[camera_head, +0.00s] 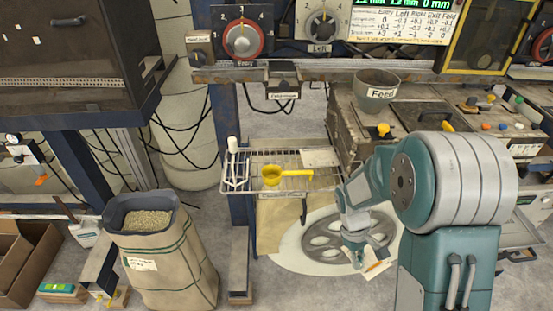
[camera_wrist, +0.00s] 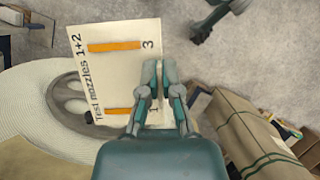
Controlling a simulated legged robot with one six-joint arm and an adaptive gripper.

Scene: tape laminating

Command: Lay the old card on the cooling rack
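My gripper (camera_wrist: 160,78) is shut on the right edge of a pale card (camera_wrist: 118,72) in the wrist view. The card has two orange stripes and reads "Test nozzles 1+2". In the head view my gripper (camera_head: 357,250) hangs low, right of and below the rack, with the card (camera_head: 376,268) partly hidden beneath it. The wire cooling rack (camera_head: 262,158) is at the middle of the head view, higher than the card.
A sack of pellets (camera_head: 165,250) stands at left. A round pale mat with a grey wheel-like disc (camera_head: 325,240) is on the floor below. The rack has bare patches between its items.

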